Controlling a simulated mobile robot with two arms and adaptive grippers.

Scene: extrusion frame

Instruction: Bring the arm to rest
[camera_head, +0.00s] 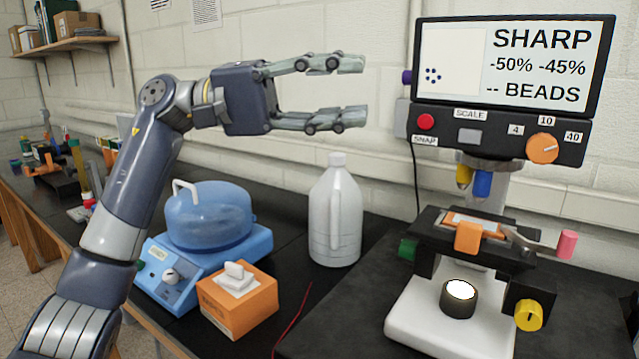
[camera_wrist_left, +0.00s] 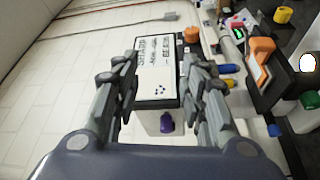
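My left gripper (camera_head: 352,93) is raised above the bench, with its two fingers spread apart and nothing between them. Its fingertips point right, toward the microscope's screen (camera_head: 455,60), and are short of it. In the left wrist view the open fingers (camera_wrist_left: 160,75) frame the screen unit (camera_wrist_left: 160,90) and its purple knob (camera_wrist_left: 167,122), which lie beyond them. My left arm (camera_head: 150,160) comes up from the lower left. My right gripper is in neither view.
A white jug (camera_head: 336,215) stands on the black bench below the gripper. A blue-domed device (camera_head: 208,218) and an orange box (camera_head: 238,302) stand left of it. The microscope (camera_head: 430,310) stands at the right. A shelf (camera_head: 62,45) hangs at upper left.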

